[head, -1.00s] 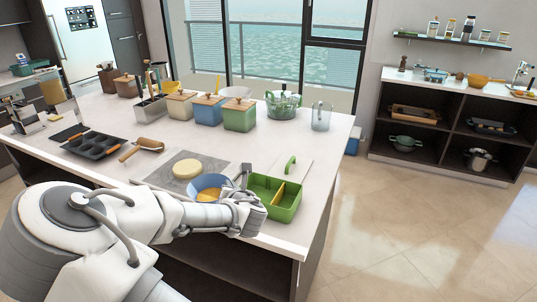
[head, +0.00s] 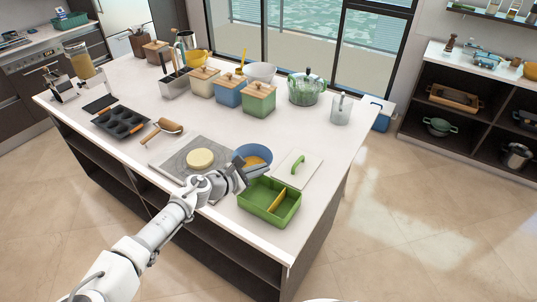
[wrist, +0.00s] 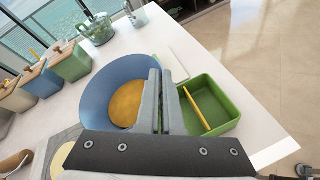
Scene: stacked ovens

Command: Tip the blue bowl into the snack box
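The blue bowl (head: 240,155) holds an orange-yellow filling and shows behind my gripper in the head view. In the wrist view the bowl (wrist: 95,95) fills the left middle, its filling still inside. My gripper (wrist: 161,75) has its two fingers close together at the bowl's right side, apparently pinching the rim; the contact itself is partly hidden. In the head view my gripper (head: 258,170) is in front of the bowl. The green snack box (head: 289,213) is open on the counter, with a yellow divider; it also shows right of the fingers in the wrist view (wrist: 222,127).
A white lid with a green handle (head: 297,169) lies behind the box. A grey board (head: 180,160) with a round pale item lies left. A rolling pin (head: 164,127), muffin tin (head: 120,122) and several canisters stand farther left and back. The counter's front right edge is near the box.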

